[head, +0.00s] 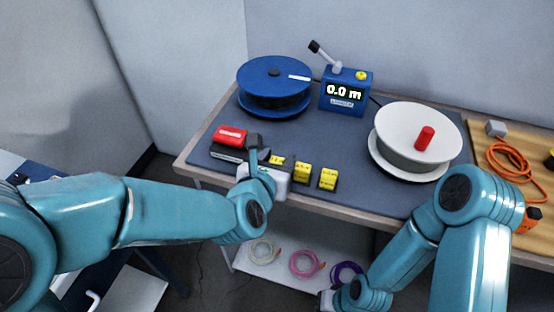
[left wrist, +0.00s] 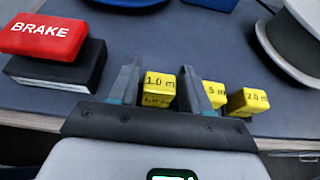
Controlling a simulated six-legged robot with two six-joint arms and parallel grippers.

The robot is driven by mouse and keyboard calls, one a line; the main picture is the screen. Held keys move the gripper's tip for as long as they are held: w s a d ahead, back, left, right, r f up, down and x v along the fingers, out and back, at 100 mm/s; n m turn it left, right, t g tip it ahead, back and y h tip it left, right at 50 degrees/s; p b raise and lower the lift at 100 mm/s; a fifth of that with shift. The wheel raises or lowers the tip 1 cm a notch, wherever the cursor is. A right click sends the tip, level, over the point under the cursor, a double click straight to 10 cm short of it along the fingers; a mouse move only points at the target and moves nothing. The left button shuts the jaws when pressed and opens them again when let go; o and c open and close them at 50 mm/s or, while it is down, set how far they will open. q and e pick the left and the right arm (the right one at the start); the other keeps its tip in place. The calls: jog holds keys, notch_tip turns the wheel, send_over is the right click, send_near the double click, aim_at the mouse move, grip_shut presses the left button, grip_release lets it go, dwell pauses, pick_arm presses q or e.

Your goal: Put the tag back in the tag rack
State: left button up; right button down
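A yellow tag marked 1.0 m (left wrist: 160,88) stands between the two fingers of my left gripper (left wrist: 160,78) in the left wrist view. The fingers are close to its sides; I cannot tell whether they touch it. In the head view this tag (head: 277,160) is partly hidden by my left gripper. Two more yellow tags, the middle one (head: 302,171) and the right one marked 2.0 m (left wrist: 248,101), stand in a row to its right. Any rack under the tags is not clearly visible. My right gripper (head: 326,299) is low at the bottom edge, mostly out of frame.
A red BRAKE block (left wrist: 42,36) sits left of the tags. Behind are a blue spool (head: 274,88), a blue meter reading 0.0 m (head: 346,93) and a white reel (head: 405,135) with a red handle. Coloured cable coils (head: 305,263) lie on the lower shelf.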

pick_arm(q)
jog(key=shift+r, duration=0.2)
jog(key=shift+s+r, duration=0.1)
jog(key=shift+s, duration=0.1)
jog(key=v, duration=1.1)
jog(key=shift+s+a, duration=0.15)
jog(key=shift+s, duration=0.15)
